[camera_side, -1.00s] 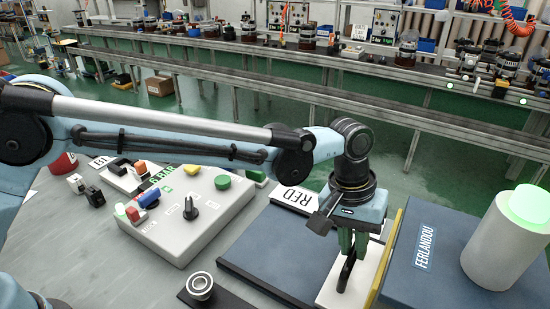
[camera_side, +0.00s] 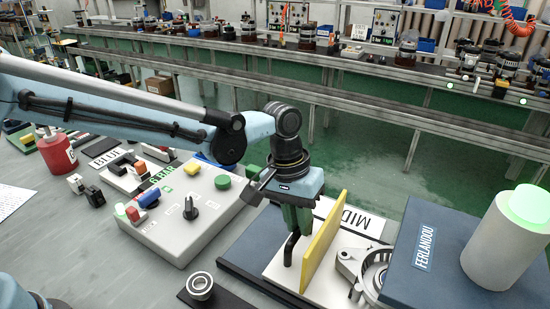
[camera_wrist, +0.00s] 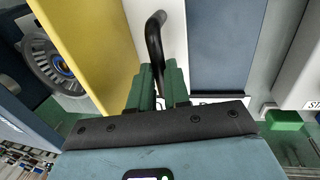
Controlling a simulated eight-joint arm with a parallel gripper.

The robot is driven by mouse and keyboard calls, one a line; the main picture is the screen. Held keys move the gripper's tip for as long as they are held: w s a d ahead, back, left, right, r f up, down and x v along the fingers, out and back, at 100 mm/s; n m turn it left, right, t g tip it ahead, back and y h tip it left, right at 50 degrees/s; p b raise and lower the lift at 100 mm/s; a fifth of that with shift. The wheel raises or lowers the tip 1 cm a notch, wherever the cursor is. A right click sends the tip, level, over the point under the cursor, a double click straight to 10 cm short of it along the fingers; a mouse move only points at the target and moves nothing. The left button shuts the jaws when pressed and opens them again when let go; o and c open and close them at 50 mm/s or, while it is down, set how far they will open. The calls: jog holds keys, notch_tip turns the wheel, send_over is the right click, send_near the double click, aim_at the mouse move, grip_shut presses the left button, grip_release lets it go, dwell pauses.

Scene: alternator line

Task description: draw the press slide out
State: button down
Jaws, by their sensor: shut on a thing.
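The press slide is a white plate (camera_side: 279,266) with an upright yellow panel (camera_side: 322,240) and a black bar handle (camera_side: 289,252). It lies on a dark blue base. My gripper (camera_side: 296,222) is above the plate, left of the yellow panel, its green fingers shut on the handle. In the wrist view the handle (camera_wrist: 155,35) rises between the green fingertips (camera_wrist: 159,84), with the yellow panel (camera_wrist: 92,35) to the left. A metal alternator housing (camera_side: 350,262) shows between the panel and the blue press block (camera_side: 425,255). The fingers partly hide the handle.
A MID card (camera_side: 352,218) lies behind the yellow panel. A grey control box (camera_side: 180,225) with a green button and a black knob stands left of the slide. A bearing (camera_side: 200,286) sits on a dark pad in front. A grey cylinder (camera_side: 500,245) stands on the press block.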

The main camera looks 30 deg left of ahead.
jog(key=a, duration=1.1)
jog(key=c, duration=1.1)
grip_release()
jog(key=shift+r, duration=0.15)
notch_tip(320, 180, up, 12)
jog(key=a, duration=0.2)
jog(key=shift+a+f, duration=0.1)
jog(key=shift+f, duration=0.1)
jog(key=s+a+f+t+y, duration=0.1)
jog(key=s+a+f+t, duration=0.1)
jog(key=s+a, duration=0.3)
jog(key=s+a+f+t+y, duration=0.1)
jog(key=s+a+f+t, duration=0.2)
jog(key=s+a+t, duration=0.2)
jog(key=shift+s+a+f, duration=0.2)
jog(key=shift+s+a, duration=0.4)
jog(key=shift+a, duration=0.3)
